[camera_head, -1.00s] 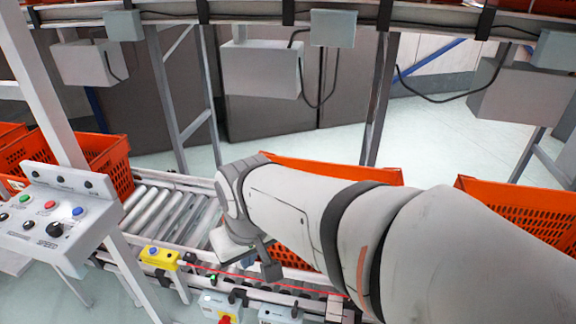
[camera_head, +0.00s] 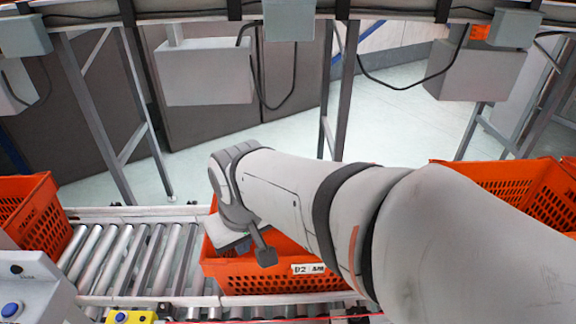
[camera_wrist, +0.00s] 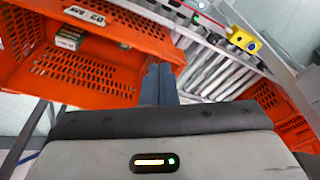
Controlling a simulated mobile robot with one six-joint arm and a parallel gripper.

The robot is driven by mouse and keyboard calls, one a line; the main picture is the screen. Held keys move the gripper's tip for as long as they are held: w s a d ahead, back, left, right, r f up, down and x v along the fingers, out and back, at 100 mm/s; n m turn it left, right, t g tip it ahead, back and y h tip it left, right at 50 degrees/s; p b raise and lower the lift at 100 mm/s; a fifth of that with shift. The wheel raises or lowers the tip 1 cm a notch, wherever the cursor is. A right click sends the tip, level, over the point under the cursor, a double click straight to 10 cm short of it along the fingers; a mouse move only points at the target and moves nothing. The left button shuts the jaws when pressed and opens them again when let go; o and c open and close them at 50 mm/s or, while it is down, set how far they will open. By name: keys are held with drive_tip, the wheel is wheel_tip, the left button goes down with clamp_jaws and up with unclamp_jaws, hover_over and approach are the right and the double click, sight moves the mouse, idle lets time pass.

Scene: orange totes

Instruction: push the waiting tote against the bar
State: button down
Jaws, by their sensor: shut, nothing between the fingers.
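An orange tote (camera_head: 285,283) with a white label stands on the roller conveyor, partly hidden behind my arm. Its label and inside also show in the wrist view (camera_wrist: 115,75), with small boxes inside. My gripper (camera_head: 262,250) is over the tote's left end in the head view. In the wrist view my gripper (camera_wrist: 160,82) is shut and empty, its fingers beside the tote's end wall. I cannot tell whether they touch it. A second orange tote (camera_head: 35,215) stands at the left, across bare rollers. I cannot make out the bar for certain.
Bare rollers (camera_head: 130,255) lie between the two totes. More orange totes (camera_head: 505,185) stand at the right. A yellow box (camera_head: 130,316) sits at the conveyor's front edge, and a control panel (camera_head: 30,290) is at the lower left. Grey posts and hanging boxes stand behind.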

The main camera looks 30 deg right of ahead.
drive_tip(key=w+d+f+n+g+h+b, duration=0.25)
drive_tip(key=w+d+f+b, duration=0.2)
drive_tip(key=d+f, duration=0.4)
drive_tip(key=w+d+f+n+g+h+b, duration=0.15)
drive_tip(key=w+d+f+n+b, duration=0.35)
drive_tip(key=d, duration=0.6)
drive_tip(key=w+d+f+n+g+h+b, duration=0.1)
drive_tip(key=w+d+f+h+b, duration=0.15)
drive_tip(key=d+f+b, duration=0.5)
drive_tip(key=s+d+f+n+g+b, duration=0.1)
drive_tip(key=s+d+f+b, duration=0.1)
drive_tip(key=d+f, duration=0.6)
drive_tip(key=s+d+f+n+g+h+b, duration=0.1)
drive_tip(key=s+d+f+n+b, duration=0.1)
drive_tip(key=d+f, duration=0.6)
drive_tip(key=d+b, duration=0.1)
drive_tip(key=d, duration=0.5)
drive_tip(key=shift+s+d+f, duration=0.35)
drive_tip(key=shift+w+n, duration=0.1)
drive_tip(key=shift+n, duration=0.15)
